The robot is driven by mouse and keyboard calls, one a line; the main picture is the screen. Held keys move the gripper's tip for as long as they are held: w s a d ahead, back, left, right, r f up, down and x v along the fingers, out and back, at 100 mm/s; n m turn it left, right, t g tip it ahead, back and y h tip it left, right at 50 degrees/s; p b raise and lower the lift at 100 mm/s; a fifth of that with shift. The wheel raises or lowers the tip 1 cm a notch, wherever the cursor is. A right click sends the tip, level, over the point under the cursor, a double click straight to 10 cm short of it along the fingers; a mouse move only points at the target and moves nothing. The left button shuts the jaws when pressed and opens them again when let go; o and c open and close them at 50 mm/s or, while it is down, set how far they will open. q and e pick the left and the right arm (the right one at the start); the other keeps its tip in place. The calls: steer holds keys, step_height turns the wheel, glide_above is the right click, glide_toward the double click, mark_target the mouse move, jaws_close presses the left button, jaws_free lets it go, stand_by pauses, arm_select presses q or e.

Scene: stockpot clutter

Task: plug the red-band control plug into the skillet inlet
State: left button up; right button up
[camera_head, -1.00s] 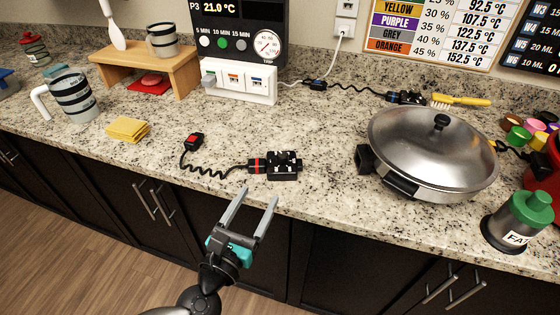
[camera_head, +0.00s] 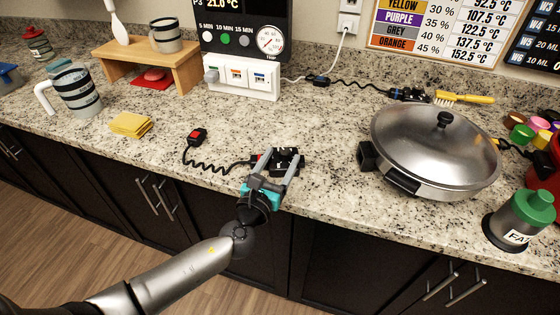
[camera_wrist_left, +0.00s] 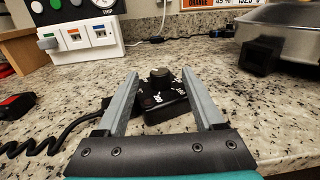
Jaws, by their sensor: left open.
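The red-band control plug (camera_head: 288,160) is a black block with a dial, lying on the counter near its front edge. Its red band shows beside my left gripper's left finger, and a coiled black cord runs left from it. My left gripper (camera_head: 282,155) is open, its fingers reaching along both sides of the plug. In the left wrist view the plug (camera_wrist_left: 165,104) sits between the spread fingers; contact cannot be told. The domed steel skillet (camera_head: 436,150) stands to the right, with a black inlet block (camera_head: 366,156) on its left side. My right gripper is not in view.
The cord ends at a black piece with a red top (camera_head: 197,137). A second black plug (camera_head: 408,95) lies behind the skillet by a yellow-handled brush (camera_head: 465,99). A green-lidded canister (camera_head: 520,218) stands right. The counter between plug and skillet is clear.

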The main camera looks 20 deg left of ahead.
arm_select(q)
steer(key=shift+w, duration=0.65)
jaws_close()
steer(key=shift+r, duration=0.1)
